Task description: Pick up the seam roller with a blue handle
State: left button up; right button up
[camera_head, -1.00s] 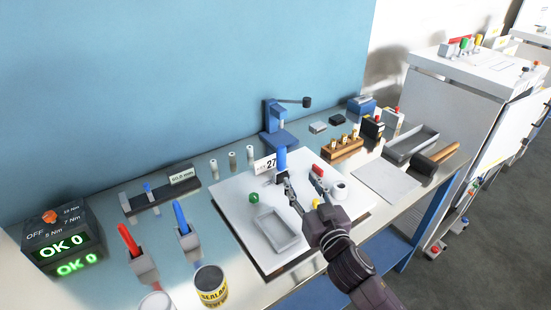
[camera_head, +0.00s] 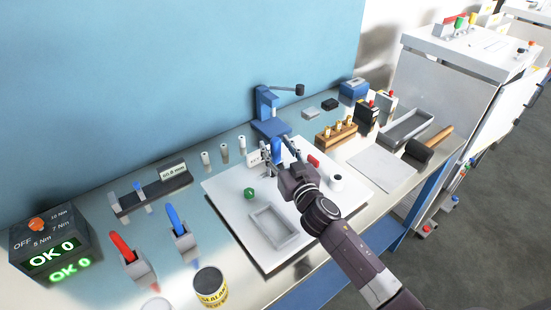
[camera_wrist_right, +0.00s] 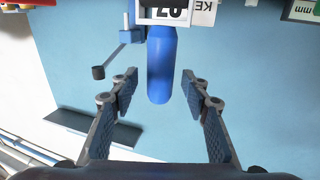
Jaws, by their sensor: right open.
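In the head view the handle (camera_head: 276,150) is at the back of the white board, partly hidden by my right gripper (camera_head: 278,152). My right gripper is open. In the wrist view its fingertips are on either side of the handle's free end, with a gap on both sides. The roller end is not visible. My left gripper is not in view.
A blue press (camera_head: 268,112) stands just behind the handle. A grey tray (camera_head: 273,226), a green piece (camera_head: 249,194), a red piece (camera_head: 313,161) and a white roll (camera_head: 336,183) lie around my right arm. A wooden block with brass pieces (camera_head: 336,136) is to the right.

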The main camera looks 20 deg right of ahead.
jog(key=shift+w, duration=0.35)
jog(key=c, duration=0.5)
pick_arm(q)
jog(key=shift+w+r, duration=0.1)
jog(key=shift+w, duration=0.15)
pick_arm(e)
grip_shut()
